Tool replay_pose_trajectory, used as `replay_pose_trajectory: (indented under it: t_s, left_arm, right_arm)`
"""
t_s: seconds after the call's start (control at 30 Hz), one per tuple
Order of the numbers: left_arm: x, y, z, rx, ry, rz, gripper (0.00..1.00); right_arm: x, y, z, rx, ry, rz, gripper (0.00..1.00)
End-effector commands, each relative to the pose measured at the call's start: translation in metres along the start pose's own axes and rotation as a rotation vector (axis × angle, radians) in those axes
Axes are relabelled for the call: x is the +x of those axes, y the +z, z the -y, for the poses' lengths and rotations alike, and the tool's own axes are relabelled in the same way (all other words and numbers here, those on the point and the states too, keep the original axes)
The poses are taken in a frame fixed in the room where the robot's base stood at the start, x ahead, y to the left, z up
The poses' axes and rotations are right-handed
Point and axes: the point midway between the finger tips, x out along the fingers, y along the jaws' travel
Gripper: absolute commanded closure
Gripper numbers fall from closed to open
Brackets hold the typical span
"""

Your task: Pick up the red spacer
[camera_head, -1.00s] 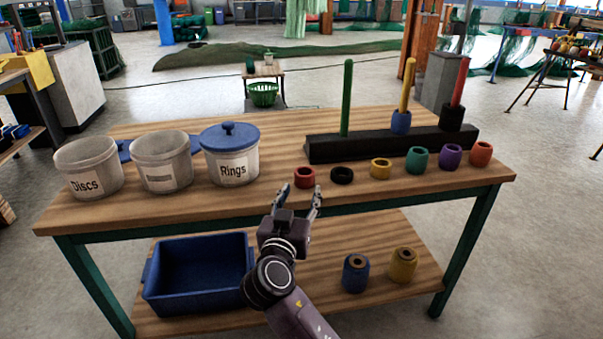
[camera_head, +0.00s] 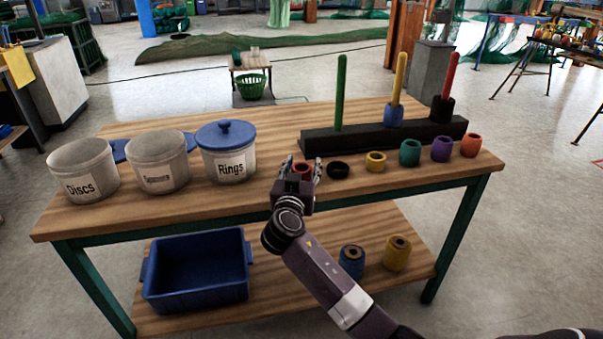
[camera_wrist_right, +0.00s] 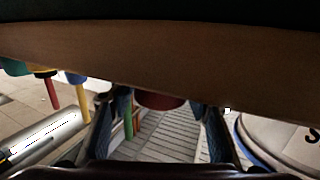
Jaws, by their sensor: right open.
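The red spacer (camera_head: 302,167) is a short ring on the wooden table, at the left end of a row of spacers. My right gripper (camera_head: 303,172) is open, with a finger on either side of the red spacer, and its palm hides the spacer's lower front. In the right wrist view the red spacer (camera_wrist_right: 160,101) shows between the two spread fingers, against the tabletop. I cannot tell whether either finger touches it. My left gripper is not in view.
A black ring (camera_head: 338,170) sits close to the right of the gripper, then a yellow spacer (camera_head: 375,162) and several others. Behind stands a black peg base (camera_head: 385,138) with three pegs. The Rings tub (camera_head: 228,155) stands to the left.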

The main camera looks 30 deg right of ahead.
Motion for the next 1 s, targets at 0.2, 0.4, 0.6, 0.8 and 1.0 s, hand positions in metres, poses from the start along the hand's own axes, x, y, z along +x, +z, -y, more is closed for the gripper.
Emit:
replay_pose_trajectory:
  t_s: [0.2, 0.4, 0.6, 0.8, 1.0]
  left_arm:
    - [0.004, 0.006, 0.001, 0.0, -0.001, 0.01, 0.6]
    - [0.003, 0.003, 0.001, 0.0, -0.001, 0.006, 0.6]
    - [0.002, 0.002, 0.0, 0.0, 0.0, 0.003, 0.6]
    - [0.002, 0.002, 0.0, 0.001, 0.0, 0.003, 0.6]
    - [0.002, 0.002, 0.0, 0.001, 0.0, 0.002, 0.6]
  right_arm:
    - [0.03, -0.001, 0.0, -0.002, 0.001, -0.002, 0.55]
    - [0.036, 0.0, 0.0, 0.0, 0.001, 0.0, 0.55]
    - [0.036, 0.0, 0.0, 0.0, 0.001, 0.0, 0.62]
    - [0.036, 0.0, 0.0, 0.0, 0.001, 0.0, 0.84]
    - [0.036, 0.0, 0.0, 0.0, 0.001, 0.0, 0.98]
